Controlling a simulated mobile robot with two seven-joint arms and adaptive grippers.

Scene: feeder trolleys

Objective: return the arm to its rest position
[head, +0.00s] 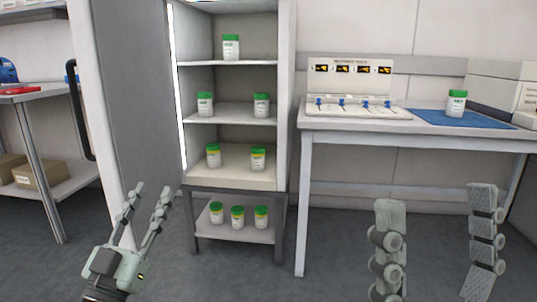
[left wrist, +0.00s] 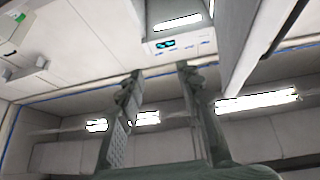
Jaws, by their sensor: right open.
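My left gripper (head: 152,188) is at the lower left of the head view, pointing up, with its two fingers apart and nothing between them. In the left wrist view its fingers (left wrist: 161,70) also stand apart and empty. My right gripper (head: 436,195) is at the lower right of the head view, its two fingers wide apart with nothing between them. Both grippers appear in front of the furniture and hold nothing. The rest of the right arm is out of view.
A shelf cabinet (head: 285,120) holds several green-lidded jars. Right of it, a white table (head: 420,133) bears a device with displays (head: 350,85), a blue mat (head: 425,117) and a green-lidded jar (head: 456,103). A grey open door (head: 135,90) stands at left. Grey floor shows between the grippers.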

